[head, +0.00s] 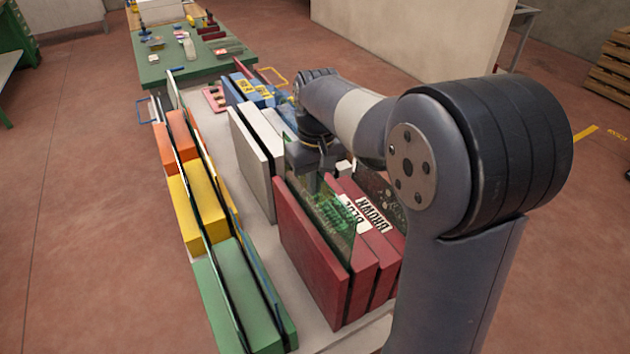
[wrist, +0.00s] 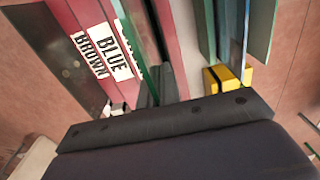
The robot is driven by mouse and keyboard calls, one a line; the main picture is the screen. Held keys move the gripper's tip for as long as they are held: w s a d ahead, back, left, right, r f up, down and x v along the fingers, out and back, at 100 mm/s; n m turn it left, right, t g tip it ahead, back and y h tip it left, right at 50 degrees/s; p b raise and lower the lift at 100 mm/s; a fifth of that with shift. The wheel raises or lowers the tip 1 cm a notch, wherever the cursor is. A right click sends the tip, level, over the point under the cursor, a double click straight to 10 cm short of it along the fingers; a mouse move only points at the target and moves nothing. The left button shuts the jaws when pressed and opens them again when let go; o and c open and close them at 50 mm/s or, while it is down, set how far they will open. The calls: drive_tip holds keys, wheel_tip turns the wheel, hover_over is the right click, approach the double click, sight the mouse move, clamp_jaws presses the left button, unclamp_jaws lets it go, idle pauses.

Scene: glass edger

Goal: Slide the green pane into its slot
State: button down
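The green pane (head: 328,212) is a clear, green-tinted sheet standing on edge at the dark red rack (head: 312,262). It is by the rack's left slot, in front of a label it partly covers; how deep its lower edge sits is hidden by the left red block. My gripper (head: 322,168) is at the pane's far end, its fingers partly hidden. In the wrist view the pane (wrist: 140,45) runs down to my gripper (wrist: 155,92), a dark finger lying against it, and the gripper looks shut on it. Labels reading BLUE (wrist: 111,48) and BROWN (wrist: 92,52) are to its left.
A dark brown-tinted pane (head: 380,192) stands at the red rack's right. A white rack (head: 252,165) is close on the left. A long orange, yellow and green rack (head: 205,215) holds panes further left. A blue rack (head: 236,92) and a green-topped bench (head: 165,68) are behind.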

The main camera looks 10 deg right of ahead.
drive_tip(key=shift+f, duration=0.3)
drive_tip(key=c, duration=1.6)
unclamp_jaws()
drive_tip(key=shift+o, duration=0.2)
wheel_tip(320, 180, up, 11)
drive_tip(key=shift+d+f+b, duration=0.1)
drive_tip(key=shift+b, duration=0.25)
drive_tip(key=shift+f, duration=0.1)
wheel_tip(320, 180, down, 10)
drive_tip(key=shift+f, duration=0.25)
drive_tip(key=shift+r+p, duration=0.2)
drive_tip(key=shift+p, duration=0.15)
